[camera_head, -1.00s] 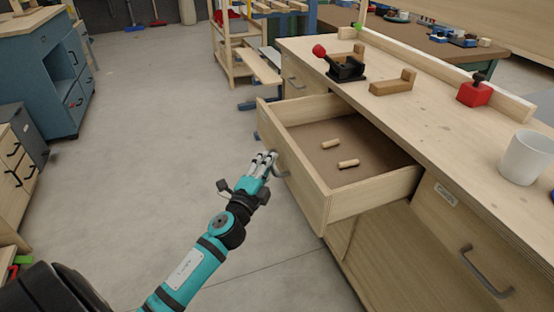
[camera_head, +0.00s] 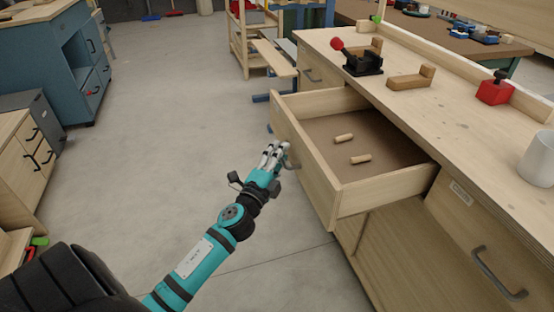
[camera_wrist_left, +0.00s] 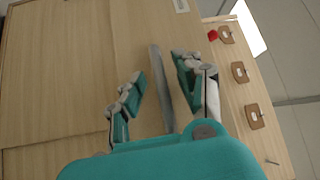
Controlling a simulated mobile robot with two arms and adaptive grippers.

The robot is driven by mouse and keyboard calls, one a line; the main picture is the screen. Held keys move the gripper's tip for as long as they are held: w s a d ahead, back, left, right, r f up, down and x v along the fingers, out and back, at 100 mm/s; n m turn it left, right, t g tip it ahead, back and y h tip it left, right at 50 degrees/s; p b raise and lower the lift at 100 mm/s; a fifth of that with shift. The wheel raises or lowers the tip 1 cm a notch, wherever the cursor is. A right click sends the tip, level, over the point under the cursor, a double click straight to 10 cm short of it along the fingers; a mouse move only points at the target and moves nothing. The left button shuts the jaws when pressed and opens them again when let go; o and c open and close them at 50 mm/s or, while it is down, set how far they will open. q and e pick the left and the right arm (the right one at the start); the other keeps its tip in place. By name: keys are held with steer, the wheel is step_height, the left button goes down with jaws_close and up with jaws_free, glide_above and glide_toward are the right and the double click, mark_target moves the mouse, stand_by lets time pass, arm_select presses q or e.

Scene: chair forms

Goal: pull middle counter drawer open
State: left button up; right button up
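The middle counter drawer (camera_head: 312,172) is pulled well out of the light wood counter (camera_head: 440,113), its brown inside showing. Two small wooden pegs (camera_head: 344,138) (camera_head: 360,159) lie in it. My left gripper (camera_head: 275,156) is at the drawer front, by the grey bar handle (camera_head: 291,160). In the left wrist view, the handle (camera_wrist_left: 162,90) runs between the spread fingers of this gripper (camera_wrist_left: 160,92), with a visible gap on both sides. My right gripper is not in view.
On the counter top are a black clamp (camera_head: 362,64), a wooden block (camera_head: 411,78), a red block (camera_head: 495,89) and a white cup (camera_head: 538,160). A blue cabinet (camera_head: 45,62) stands at the far left. The grey floor (camera_head: 165,140) between is clear.

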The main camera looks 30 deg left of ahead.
arm_select(q)
steer(key=s+d+f, duration=0.1)
steer(key=s, duration=1)
steer(key=shift+s+d+f, duration=0.35)
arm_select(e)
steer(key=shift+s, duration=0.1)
